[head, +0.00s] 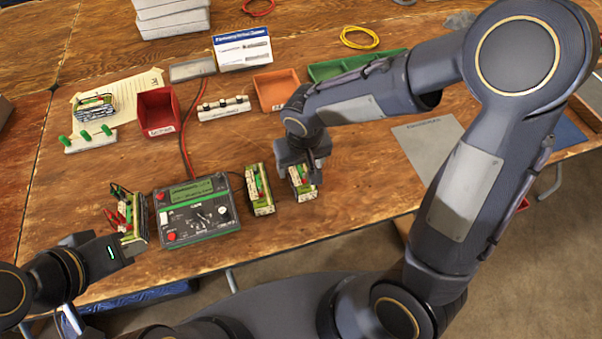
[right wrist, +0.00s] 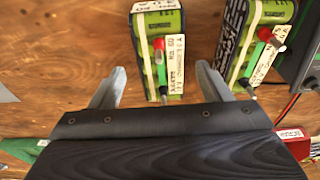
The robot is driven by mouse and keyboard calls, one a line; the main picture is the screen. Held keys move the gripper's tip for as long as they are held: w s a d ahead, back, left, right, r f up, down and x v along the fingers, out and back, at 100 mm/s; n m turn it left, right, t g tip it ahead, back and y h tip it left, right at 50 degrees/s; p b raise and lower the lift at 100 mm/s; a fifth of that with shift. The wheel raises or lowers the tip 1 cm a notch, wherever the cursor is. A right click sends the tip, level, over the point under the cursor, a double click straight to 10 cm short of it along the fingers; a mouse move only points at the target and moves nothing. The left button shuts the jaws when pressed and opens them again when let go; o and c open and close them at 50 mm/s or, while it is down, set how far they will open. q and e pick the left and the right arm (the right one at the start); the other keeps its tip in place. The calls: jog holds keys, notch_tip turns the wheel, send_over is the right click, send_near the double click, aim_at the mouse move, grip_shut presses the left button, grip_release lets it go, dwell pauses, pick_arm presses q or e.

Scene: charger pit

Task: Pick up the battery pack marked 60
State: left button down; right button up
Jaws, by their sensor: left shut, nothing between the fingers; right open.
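A green battery pack (head: 303,188) with a white label stands near the table's front edge, below my right gripper (head: 302,168). In the right wrist view this pack (right wrist: 171,88) lies between the two open fingers of the right gripper (right wrist: 160,72), not visibly clamped. Its label seems to bear "60", but the print is small. A second similar pack (head: 260,191) stands just left of it, and also shows in the right wrist view (right wrist: 262,12). My left gripper (head: 127,242) is shut and empty, close to another pack (head: 138,213) with red and black clips at the left.
A tester (head: 200,232) stands between the left pack and the two middle packs. Another pack (head: 95,108) is on paper at the back left. A red bin (head: 158,108), an orange bin (head: 277,92) and a grey mat (head: 425,140) lie around. Bare wood is in front of the bins.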

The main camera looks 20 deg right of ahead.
jog(key=shift+w+a+f, duration=0.1)
jog(key=shift+f, duration=1.3)
grip_shut()
